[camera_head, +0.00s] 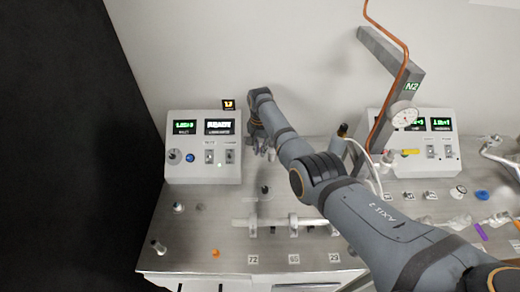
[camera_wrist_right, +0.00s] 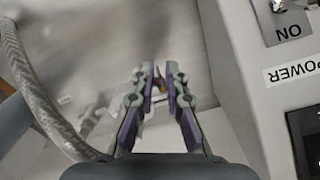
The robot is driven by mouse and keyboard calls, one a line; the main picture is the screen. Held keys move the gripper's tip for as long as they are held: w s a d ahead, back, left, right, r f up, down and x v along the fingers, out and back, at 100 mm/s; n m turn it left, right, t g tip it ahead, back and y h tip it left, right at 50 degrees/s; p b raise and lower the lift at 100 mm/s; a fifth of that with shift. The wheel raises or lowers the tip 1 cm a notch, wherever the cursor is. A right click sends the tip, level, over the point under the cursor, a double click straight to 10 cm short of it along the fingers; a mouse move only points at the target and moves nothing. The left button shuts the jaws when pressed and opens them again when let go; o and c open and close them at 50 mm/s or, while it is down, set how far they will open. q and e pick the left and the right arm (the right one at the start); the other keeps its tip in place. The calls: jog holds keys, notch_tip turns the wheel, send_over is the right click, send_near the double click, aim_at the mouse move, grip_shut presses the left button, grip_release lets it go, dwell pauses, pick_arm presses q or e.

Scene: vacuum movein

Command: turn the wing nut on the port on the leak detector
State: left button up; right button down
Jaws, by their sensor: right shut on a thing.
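The port is not clearly visible. My left gripper is out of view.
A braided hose (camera_wrist_right: 40,95) curves along the left of the wrist view. Another display box (camera_head: 440,162) and a grey N2 post (camera_head: 395,65) with a gauge (camera_head: 403,115) stand right.

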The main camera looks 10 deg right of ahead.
dwell(0.9)
jog(key=c, duration=1.4)
grip_release()
jog(key=shift+o, duration=0.2)
notch_tip(320, 180, up, 12)
